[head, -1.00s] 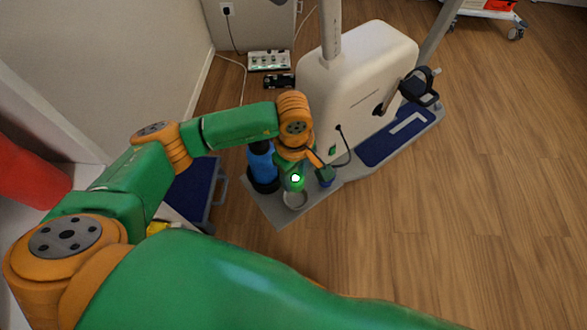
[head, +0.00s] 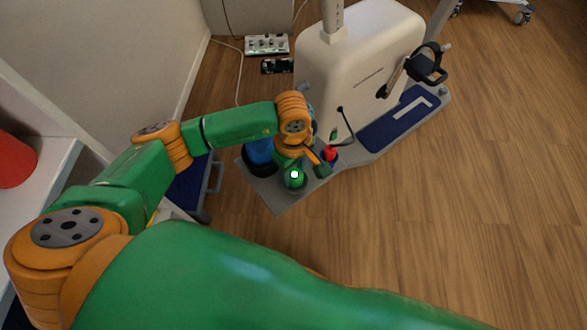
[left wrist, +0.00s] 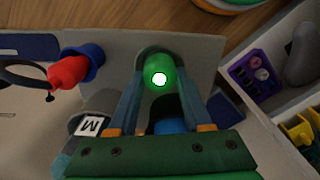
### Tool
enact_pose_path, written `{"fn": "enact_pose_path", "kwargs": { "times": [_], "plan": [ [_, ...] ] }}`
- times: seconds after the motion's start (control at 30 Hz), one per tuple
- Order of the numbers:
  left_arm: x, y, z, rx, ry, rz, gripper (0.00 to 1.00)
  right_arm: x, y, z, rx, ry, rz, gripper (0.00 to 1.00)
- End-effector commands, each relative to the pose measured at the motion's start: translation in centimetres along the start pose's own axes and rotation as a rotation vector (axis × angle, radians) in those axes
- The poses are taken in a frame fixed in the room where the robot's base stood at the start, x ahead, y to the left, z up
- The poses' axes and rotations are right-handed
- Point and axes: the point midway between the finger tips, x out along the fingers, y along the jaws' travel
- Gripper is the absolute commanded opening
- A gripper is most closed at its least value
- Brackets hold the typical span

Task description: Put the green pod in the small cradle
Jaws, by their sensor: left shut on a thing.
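The green pod (head: 294,181), with a bright white spot on it, is held upright or nearly so at the grey platform. It also shows in the left wrist view (left wrist: 159,78). My left gripper (left wrist: 158,84) is shut on it, one finger on each side. The small cradle (left wrist: 148,51) shows as a grey rounded rim close around the pod's far side. The pod appears to be inside or just over it; I cannot tell whether it touches the bottom. My right gripper is not in view.
A red object (left wrist: 68,71) sits in a blue cup (left wrist: 92,57) beside the cradle. A grey cylinder marked M (left wrist: 92,112) and a blue object (head: 259,150) in a dark holder stand close by. The white machine body (head: 355,70) rises behind. Wooden floor is free at right.

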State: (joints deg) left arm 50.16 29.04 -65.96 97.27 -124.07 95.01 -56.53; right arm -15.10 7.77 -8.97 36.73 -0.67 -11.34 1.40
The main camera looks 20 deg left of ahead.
Motion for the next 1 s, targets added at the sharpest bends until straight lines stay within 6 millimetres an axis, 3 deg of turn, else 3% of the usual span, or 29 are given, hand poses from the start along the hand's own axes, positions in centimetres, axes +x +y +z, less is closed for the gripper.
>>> {"fn": "enact_pose_path", "kwargs": {
  "times": [0.4,0.43,0.53,0.83,1.0],
  "plan": [
    [0.0,0.0,0.0,0.0,0.0,0.0,0.0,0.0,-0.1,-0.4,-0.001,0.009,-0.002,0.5],
    [0.0,0.0,0.0,0.0,0.0,0.0,0.58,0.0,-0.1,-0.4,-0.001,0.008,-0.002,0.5],
    [0.0,0.0,0.0,0.0,0.0,0.0,0.85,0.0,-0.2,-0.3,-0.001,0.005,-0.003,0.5],
    [-0.2,0.0,0.0,0.0,0.0,0.001,0.85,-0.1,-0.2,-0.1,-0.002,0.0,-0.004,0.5],
    [-3.6,0.1,0.0,0.002,0.001,0.005,0.85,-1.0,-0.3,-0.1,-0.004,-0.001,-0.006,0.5]
  ]
}}
